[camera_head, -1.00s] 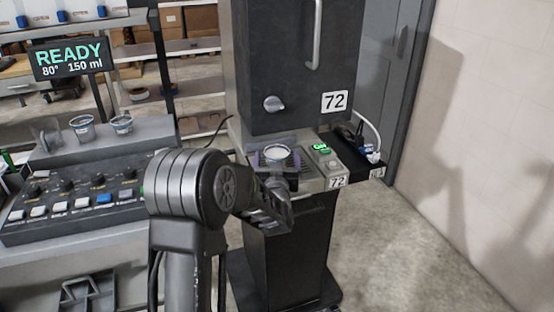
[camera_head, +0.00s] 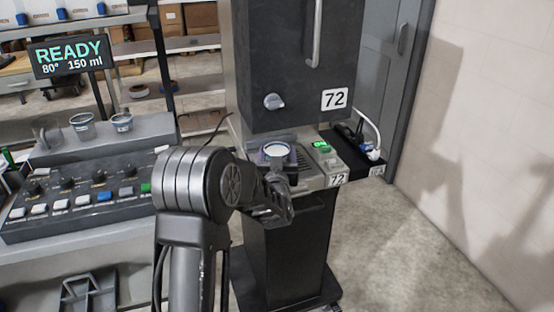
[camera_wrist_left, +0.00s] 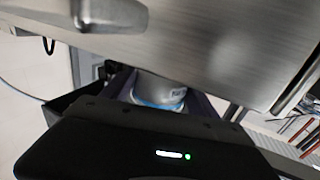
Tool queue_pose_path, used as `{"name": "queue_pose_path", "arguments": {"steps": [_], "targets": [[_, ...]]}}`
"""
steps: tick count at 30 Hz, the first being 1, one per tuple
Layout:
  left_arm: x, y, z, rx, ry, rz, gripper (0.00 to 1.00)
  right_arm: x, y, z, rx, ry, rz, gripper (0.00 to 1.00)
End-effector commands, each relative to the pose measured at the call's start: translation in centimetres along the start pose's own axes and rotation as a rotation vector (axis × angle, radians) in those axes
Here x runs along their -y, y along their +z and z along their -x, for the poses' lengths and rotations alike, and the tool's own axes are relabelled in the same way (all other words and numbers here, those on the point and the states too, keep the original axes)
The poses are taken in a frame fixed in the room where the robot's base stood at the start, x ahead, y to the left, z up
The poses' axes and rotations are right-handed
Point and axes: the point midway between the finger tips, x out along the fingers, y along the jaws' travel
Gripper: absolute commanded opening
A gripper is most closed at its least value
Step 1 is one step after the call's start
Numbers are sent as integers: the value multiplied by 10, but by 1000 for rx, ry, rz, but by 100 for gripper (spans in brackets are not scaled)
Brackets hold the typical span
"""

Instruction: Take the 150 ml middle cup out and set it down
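A small cup with a pale round top (camera_head: 277,149) is at the drip tray of the dispenser marked 72 (camera_head: 290,70). In the left wrist view the cup (camera_wrist_left: 160,90) is whitish with a blue band. My left gripper (camera_head: 277,155) reaches in from the front, and its purple fingers lie close against both sides of the cup. The gripper body hides the cup's lower part, so I cannot tell whether its base touches the tray. My right gripper is not in view.
A green-lit button (camera_head: 322,146) is right of the cup. A control panel (camera_head: 80,190) with knobs and buttons is at left, with two more cups (camera_head: 82,125) (camera_head: 121,121) on the ledge behind. A display (camera_head: 70,57) reads READY, 80°, 150 ml.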

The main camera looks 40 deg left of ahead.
Motion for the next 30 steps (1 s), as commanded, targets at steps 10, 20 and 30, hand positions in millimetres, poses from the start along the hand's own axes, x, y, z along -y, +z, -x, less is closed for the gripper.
{"name": "queue_pose_path", "arguments": {"steps": [10, 20, 30], "targets": [[0, 0, 0, 0, 0, 0, 39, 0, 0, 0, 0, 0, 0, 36], [0, -1, 0, -1, 0, 0, 12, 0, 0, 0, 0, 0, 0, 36], [0, -4, 0, -3, 0, 1, 7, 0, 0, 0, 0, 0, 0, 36]]}}
